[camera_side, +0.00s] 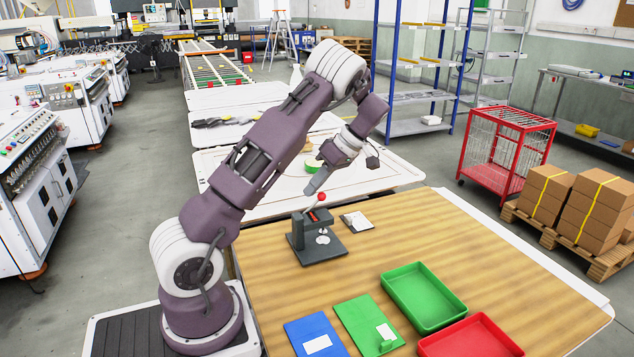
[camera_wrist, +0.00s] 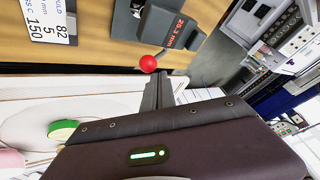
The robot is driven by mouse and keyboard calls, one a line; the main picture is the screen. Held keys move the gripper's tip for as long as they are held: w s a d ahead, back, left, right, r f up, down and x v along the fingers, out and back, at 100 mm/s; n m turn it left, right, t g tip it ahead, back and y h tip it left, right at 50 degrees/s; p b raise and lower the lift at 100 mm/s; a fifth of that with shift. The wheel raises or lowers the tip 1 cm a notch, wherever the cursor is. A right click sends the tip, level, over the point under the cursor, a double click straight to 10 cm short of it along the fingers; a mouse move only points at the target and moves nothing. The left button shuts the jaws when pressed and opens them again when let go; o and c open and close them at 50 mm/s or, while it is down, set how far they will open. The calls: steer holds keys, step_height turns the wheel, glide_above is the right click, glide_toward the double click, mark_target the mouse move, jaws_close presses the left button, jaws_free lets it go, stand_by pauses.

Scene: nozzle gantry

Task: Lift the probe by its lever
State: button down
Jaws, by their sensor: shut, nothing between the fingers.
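The probe gauge (camera_side: 318,249) is a dark grey stand on the wooden table, with a red-lit readout of 25.3 mm that shows in the wrist view (camera_wrist: 177,29). Its lever is a thin rod ending in a red ball knob (camera_side: 321,196), which also shows in the wrist view (camera_wrist: 148,64). My gripper (camera_side: 309,191) is shut and empty, its tips just beside the knob. In the wrist view the fingertips (camera_wrist: 156,80) lie close to the ball; I cannot tell whether they touch it. The fingers partly hide the lever area in the side view.
Nearer the front are a blue mat (camera_side: 300,330), a green mat (camera_side: 362,318), a green tray (camera_side: 388,284) and a red tray (camera_side: 428,343). The table's right side is clear.

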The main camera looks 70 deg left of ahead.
steer(key=w+r, duration=0.4)
steer(key=r, duration=0.4)
steer(key=shift+w+a+r, duration=0.15)
steer(key=shift+w+a, duration=0.1)
steer(key=shift+w, duration=0.05)
